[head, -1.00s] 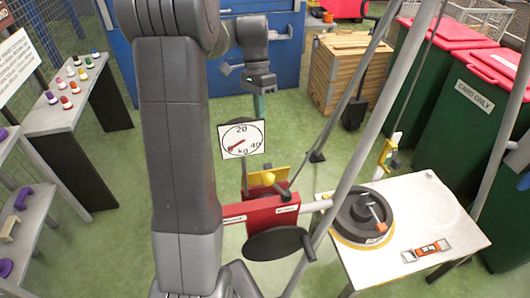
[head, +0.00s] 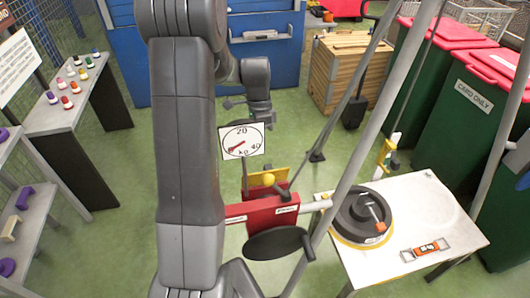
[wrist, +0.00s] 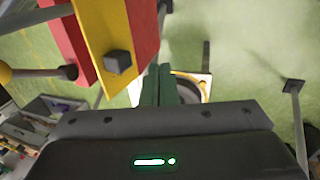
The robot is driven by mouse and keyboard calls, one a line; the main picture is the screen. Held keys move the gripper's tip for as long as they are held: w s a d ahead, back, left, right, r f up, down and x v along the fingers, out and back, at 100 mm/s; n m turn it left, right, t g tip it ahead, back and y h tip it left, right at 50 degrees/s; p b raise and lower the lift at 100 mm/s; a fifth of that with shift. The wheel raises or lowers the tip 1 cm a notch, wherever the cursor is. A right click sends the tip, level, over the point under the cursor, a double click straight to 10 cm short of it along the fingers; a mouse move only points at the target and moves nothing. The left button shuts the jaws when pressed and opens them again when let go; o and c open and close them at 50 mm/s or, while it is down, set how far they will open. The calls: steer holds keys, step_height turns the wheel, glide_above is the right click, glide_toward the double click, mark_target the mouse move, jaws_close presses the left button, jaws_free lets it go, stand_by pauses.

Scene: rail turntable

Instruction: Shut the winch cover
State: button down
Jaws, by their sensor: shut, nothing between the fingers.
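The winch is a red box (head: 284,217) below the dial in the head view. Its yellow cover (head: 281,176) stands up, open, at the back of the box. In the wrist view the cover (wrist: 106,40) shows as a yellow panel with a dark square knob (wrist: 118,63), beside red parts of the winch. My gripper (head: 264,116) is above and behind the cover in the head view, partly hidden by the dial. In the wrist view my gripper's green fingers (wrist: 164,84) are together and empty, just beside the cover's edge; I see no clear contact.
A white dial (head: 241,141) hangs close to my gripper. A yellow-knobbed lever (head: 269,180) and a black crank disc (head: 276,243) are at the winch. Sloping grey poles (head: 365,135) stand to the right, then a white table (head: 430,205). Green floor lies open behind.

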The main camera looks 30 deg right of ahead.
mark_target(267, 165)
steer(key=shift+s+a+f+p, duration=0.15)
steer(key=shift+s+a+f, duration=0.1)
steer(key=shift+s, duration=0.4)
steer(key=shift+s+a+f+p, duration=0.15)
steer(key=shift+s+f, duration=0.1)
steer(key=shift+s, duration=0.4)
steer(key=shift+s+a+f+p, duration=0.15)
steer(key=shift+s+a+f, duration=0.1)
steer(key=shift+s, duration=0.4)
steer(key=shift+s+a+r, duration=0.15)
steer(key=shift+s+r, duration=0.1)
steer(key=shift+s, duration=0.4)
steer(key=shift+w+r, duration=0.1)
